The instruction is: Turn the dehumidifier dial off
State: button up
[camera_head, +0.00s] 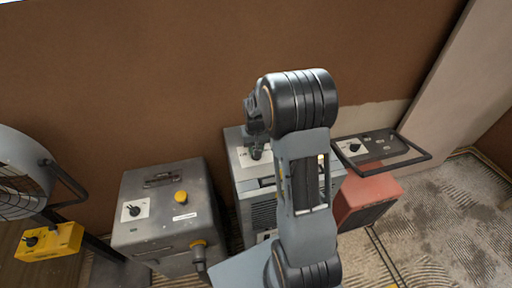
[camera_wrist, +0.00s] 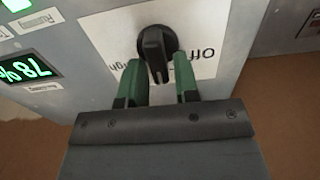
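The dehumidifier (camera_head: 263,207) is the grey-white cabinet in the middle of the head view, partly hidden behind my arm. Its dial (camera_wrist: 157,52) is a black knob on a white label in the wrist view. The label shows "Off" to the right of the knob and a partly hidden word ending in "gh", both upside down. My gripper (camera_wrist: 160,82) has its two green fingers apart, one on each side of the knob's lower part. Gaps seem to show between the fingers and the knob; I cannot tell whether either touches. In the head view my gripper (camera_head: 257,152) is over the cabinet's top.
A grey box (camera_head: 165,215) with a dial and yellow button stands left. A fan (camera_head: 22,175) with a yellow control box (camera_head: 50,241) is far left. A red heater-like unit (camera_head: 368,195) stands right.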

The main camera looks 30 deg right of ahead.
grip_shut()
jog(key=shift+n, duration=0.3)
jog(key=n, duration=0.2)
jog(key=n+b, duration=0.1)
jog(key=n, duration=0.2)
jog(key=shift+a+n+b, duration=0.3)
jog(key=shift+a+n, duration=0.05)
jog(key=shift+n, duration=0.05)
jog(key=n, duration=0.3)
jog(key=n+b, duration=0.1)
jog(key=n, duration=0.1)
jog(key=shift+s+a, duration=0.15)
jog(key=shift+a, duration=0.1)
jog(key=shift+n, duration=0.5)
jog(key=shift+o, duration=1.4)
grip_release()
jog(key=shift+r, duration=0.1)
